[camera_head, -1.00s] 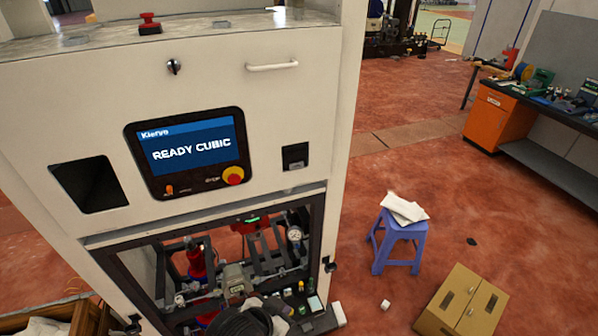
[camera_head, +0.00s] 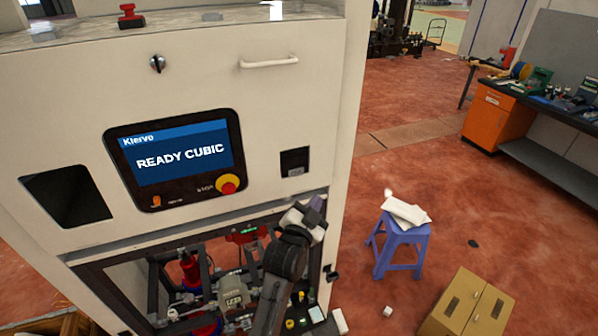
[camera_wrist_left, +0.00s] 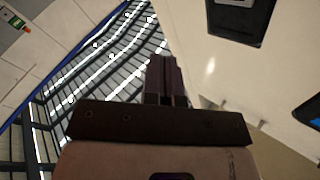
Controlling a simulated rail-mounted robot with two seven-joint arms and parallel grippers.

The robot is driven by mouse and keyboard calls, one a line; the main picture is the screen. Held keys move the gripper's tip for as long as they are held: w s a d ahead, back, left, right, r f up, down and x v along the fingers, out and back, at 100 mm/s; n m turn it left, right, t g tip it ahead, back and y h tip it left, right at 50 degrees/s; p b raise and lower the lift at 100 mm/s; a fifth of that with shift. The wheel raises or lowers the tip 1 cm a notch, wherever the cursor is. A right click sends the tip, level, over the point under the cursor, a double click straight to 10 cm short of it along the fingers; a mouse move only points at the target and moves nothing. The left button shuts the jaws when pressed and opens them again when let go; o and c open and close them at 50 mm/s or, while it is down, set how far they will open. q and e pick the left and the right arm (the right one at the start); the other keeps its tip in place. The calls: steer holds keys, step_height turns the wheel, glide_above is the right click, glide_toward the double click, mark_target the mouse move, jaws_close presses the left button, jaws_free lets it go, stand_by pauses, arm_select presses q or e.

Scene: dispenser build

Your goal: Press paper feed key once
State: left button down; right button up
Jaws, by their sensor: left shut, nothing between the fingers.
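The white machine (camera_head: 225,80) fills the left of the head view. A small black-framed slot unit (camera_head: 295,162) with a grey lower part sits right of its screen (camera_head: 180,152), which reads "READY CUBIC". The unit also shows at the top of the left wrist view (camera_wrist_left: 240,18). The paper feed key itself is too small to tell. My left gripper (camera_head: 316,203) is below the slot unit, apart from it in the picture. Its dark fingers are together and empty in the left wrist view (camera_wrist_left: 163,75). My right gripper is not in view.
A yellow-red stop button (camera_head: 228,184) and an orange switch (camera_head: 156,202) sit under the screen. A handle (camera_head: 268,63) is above the slot unit. An open bay with machinery lies below. A purple stool (camera_head: 400,240) and a cardboard box (camera_head: 468,305) stand to the right.

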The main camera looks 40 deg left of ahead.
mark_target(296, 172)
arm_select(q)
steer(key=shift+r+m, duration=0.3)
steer(key=shift+m, duration=0.3)
steer(key=shift+a, duration=0.1)
steer(key=shift+w+a+b, duration=0.4)
steer(key=shift+w+a, duration=0.25)
steer(key=shift+a, duration=0.6)
steer(key=shift+w+a+b, duration=0.45)
steer(key=shift+w+a, duration=0.25)
steer(key=shift+a, duration=0.6)
steer(key=shift+w+a+b, duration=0.4)
steer(key=shift+w+a, duration=0.25)
steer(key=shift+a, duration=0.6)
